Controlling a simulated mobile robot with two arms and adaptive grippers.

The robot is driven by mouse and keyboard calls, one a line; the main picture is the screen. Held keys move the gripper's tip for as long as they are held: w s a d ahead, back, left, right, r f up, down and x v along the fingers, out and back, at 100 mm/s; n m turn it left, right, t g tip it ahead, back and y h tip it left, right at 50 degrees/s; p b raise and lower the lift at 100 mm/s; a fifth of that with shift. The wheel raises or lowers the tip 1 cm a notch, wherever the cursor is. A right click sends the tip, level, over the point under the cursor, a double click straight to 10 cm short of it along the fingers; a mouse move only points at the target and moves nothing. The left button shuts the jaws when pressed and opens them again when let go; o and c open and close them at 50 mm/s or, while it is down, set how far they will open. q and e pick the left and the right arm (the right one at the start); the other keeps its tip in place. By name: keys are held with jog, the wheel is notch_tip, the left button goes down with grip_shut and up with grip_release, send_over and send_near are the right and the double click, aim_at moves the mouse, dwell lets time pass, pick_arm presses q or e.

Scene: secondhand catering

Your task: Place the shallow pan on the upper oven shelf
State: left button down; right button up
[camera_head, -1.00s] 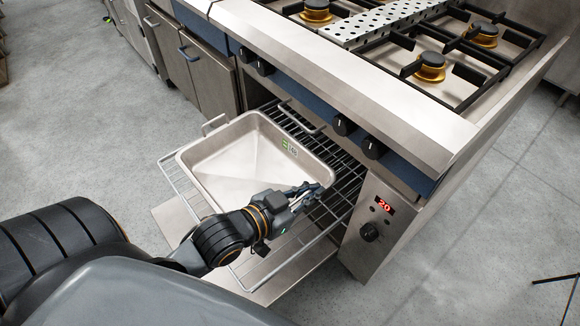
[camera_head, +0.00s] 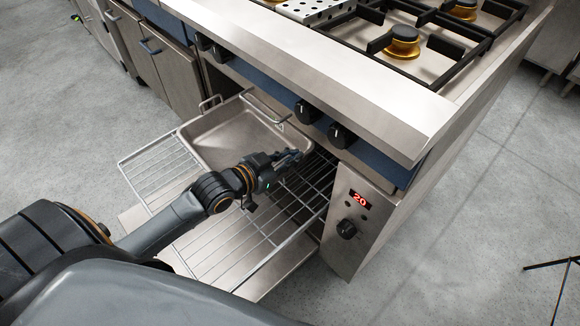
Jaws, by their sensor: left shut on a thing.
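My left gripper (camera_head: 290,158) is at the pan's near right side, shut on what appears to be the pan's handle; the grip itself is partly hidden. My right gripper is not in view.
The oven door (camera_head: 150,212) lies open below the wire shelf. The control panel (camera_head: 358,205) reads 20 at the right of the opening. The knobbed front panel (camera_head: 270,90) overhangs the pan. Burners and a perforated tray (camera_head: 315,8) are on top.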

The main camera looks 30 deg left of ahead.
pick_arm(q)
jog(key=w+f, duration=0.1)
jog(key=w+a+f+b, duration=0.1)
jog(key=shift+w+a+f, duration=0.15)
jog(key=shift+a+f, duration=0.05)
jog(key=shift+f, duration=0.1)
notch_tip(320, 180, down, 3)
jog(key=shift+f+b, duration=0.2)
jog(key=shift+b, duration=0.6)
jog(key=c, duration=2)
grip_release()
jog(key=shift+f, duration=0.1)
jog(key=o, duration=0.5)
jog(key=shift+o, duration=0.2)
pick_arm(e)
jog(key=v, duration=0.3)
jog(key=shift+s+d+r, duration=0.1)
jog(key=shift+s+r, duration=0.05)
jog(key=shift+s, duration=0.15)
